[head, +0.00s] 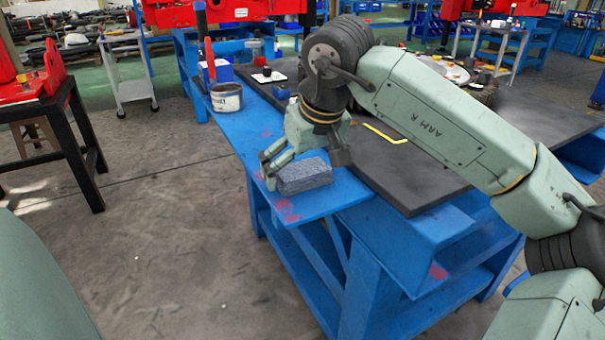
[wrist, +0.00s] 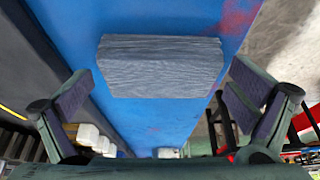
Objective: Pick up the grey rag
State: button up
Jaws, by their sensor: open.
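The grey rag (head: 305,177) is a folded, textured block lying on the blue side shelf of the workbench, near its front end. It also shows in the wrist view (wrist: 160,66), ahead of my fingers and roughly centred between them. My gripper (head: 268,168) is at the left of the rag in the head view, low over the shelf. In the wrist view my gripper (wrist: 165,105) has its two fingers wide apart with nothing between them. I cannot tell whether a finger touches the rag.
A paint can (head: 226,97) stands farther back on the blue shelf (head: 235,135), with a blue box behind it. The dark bench top (head: 420,185) lies to the right, with a yellow hooked bar (head: 386,134) on it. Open floor (head: 160,240) lies to the left.

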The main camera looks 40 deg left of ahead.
aim_at(299, 165)
jog(key=shift+c, duration=0.5)
jog(key=c, duration=1.1)
jog(key=shift+r, duration=0.15)
jog(key=shift+r, duration=0.6)
notch_tip(299, 165, up, 2)
jog(key=shift+r, duration=0.15)
jog(key=s, duration=0.5)
jog(key=s+a+r+b, duration=0.1)
jog(key=s, duration=0.4)
jog(key=s+b, duration=0.1)
jog(key=s, duration=0.5)
jog(key=shift+a+r, duration=0.15)
